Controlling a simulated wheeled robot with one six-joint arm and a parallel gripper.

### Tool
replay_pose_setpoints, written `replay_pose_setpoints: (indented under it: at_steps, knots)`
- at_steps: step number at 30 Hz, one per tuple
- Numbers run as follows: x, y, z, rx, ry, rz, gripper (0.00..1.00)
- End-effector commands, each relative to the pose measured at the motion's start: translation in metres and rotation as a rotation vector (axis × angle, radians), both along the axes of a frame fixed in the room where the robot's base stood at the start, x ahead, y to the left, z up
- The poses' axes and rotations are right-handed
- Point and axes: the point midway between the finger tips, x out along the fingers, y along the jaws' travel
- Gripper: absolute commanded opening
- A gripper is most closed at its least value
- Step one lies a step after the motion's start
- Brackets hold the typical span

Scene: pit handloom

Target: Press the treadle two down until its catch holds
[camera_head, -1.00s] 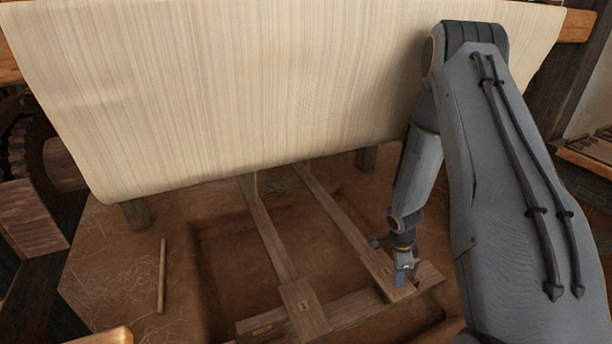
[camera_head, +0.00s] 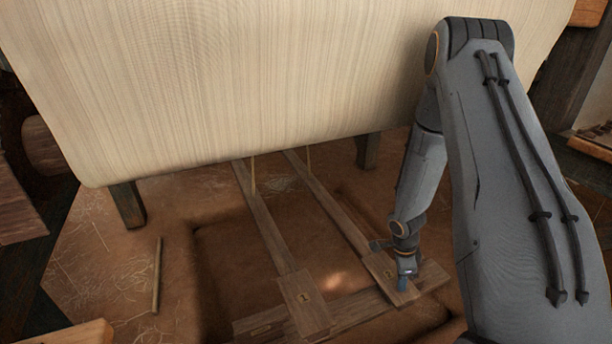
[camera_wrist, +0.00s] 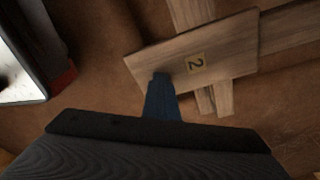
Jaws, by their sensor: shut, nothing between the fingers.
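Treadle two is a long wooden bar ending in a flat wooden pedal (camera_head: 383,267) at the right of the pit. In the wrist view its pedal (camera_wrist: 225,50) carries a small plate marked 2. My gripper (camera_head: 405,281) points down at the pedal's right side in the head view. In the wrist view its blue fingertips (camera_wrist: 160,82) are together, empty, and overlap the pedal's near edge. They look at or very close to the wood; contact is not certain. I cannot make out the catch or tell whether it holds.
A second treadle with its own pedal (camera_head: 305,303) lies to the left. A wooden crossbeam (camera_head: 352,310) runs below both pedals. Pale striped cloth (camera_head: 250,80) hangs over the far side of the pit. A thin stick (camera_head: 157,275) lies on the earth floor at left.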

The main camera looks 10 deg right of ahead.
Motion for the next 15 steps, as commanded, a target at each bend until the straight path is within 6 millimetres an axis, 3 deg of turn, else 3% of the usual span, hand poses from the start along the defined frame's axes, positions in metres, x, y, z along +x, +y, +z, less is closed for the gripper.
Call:
replay_pose_setpoints:
  at_steps: [15]
  knots:
    - [0.0, 0.0, -0.041, 0.001, 0.002, 0.0, 0.0]
